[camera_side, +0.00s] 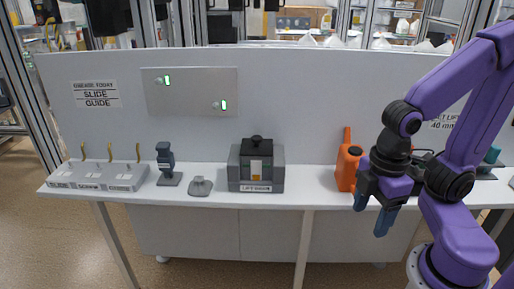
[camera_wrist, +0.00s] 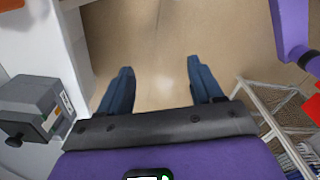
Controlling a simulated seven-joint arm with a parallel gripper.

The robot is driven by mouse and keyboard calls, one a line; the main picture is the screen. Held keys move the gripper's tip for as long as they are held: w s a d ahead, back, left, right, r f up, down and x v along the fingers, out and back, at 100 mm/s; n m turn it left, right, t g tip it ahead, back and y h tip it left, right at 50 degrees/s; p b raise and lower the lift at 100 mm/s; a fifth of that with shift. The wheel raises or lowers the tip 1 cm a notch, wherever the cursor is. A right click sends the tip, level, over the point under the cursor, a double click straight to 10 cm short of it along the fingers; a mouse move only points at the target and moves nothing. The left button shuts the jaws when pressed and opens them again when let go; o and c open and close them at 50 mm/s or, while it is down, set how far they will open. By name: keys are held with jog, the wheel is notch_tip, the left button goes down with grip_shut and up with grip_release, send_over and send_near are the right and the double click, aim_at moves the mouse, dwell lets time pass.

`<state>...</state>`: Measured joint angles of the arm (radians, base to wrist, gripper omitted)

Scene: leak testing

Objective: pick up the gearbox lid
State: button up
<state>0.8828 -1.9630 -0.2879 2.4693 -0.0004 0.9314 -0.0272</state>
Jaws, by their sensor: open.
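The gearbox (camera_side: 235,172) is a grey block near the middle of the white bench, with a label on its front. The gearbox lid (camera_side: 257,148) seems to be the dark top part with a black knob. In the wrist view the grey gearbox (camera_wrist: 35,97) lies at the left edge, turned sideways, with the black knob (camera_wrist: 16,135) at its lower left. My gripper (camera_side: 373,210) hangs at the bench's front edge, well right of the gearbox. Its two blue fingers are apart and empty; in the wrist view my gripper (camera_wrist: 160,85) faces the bare floor.
An orange bottle (camera_side: 346,170) stands close to the left of my gripper. A small grey part (camera_side: 200,186), a dark upright stand (camera_side: 167,165) and a grey rack (camera_side: 97,177) are farther left. An upright panel (camera_side: 310,120) backs the bench. Bench between gearbox and bottle is clear.

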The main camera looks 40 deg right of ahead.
jog(key=w+a+r+n, duration=0.1)
jog(key=w+a+r, duration=0.15)
jog(key=w, duration=0.45)
jog(key=w+a+r+n, duration=0.15)
jog(key=w+r, duration=0.25)
jog(key=w, duration=0.4)
jog(key=w+a+r, duration=0.2)
jog(key=w+r, duration=0.2)
jog(key=w, duration=0.3)
jog(key=w+d+r+n+h, duration=0.1)
jog(key=w+d+r+n, duration=0.2)
jog(key=w, duration=0.8)
send_over(257, 137)
jog(key=shift+h, duration=0.4)
jog(key=f, duration=0.5)
jog(key=a+f, duration=0.1)
jog(key=f, duration=0.2)
jog(key=shift+s+f, duration=0.15)
jog(key=shift+f, duration=0.15)
jog(key=shift+d+f, duration=0.2)
jog(key=shift+f, duration=1.15)
jog(key=shift+d+f, duration=0.2)
jog(key=shift+f, duration=1.1)
jog(key=c, duration=1.1)
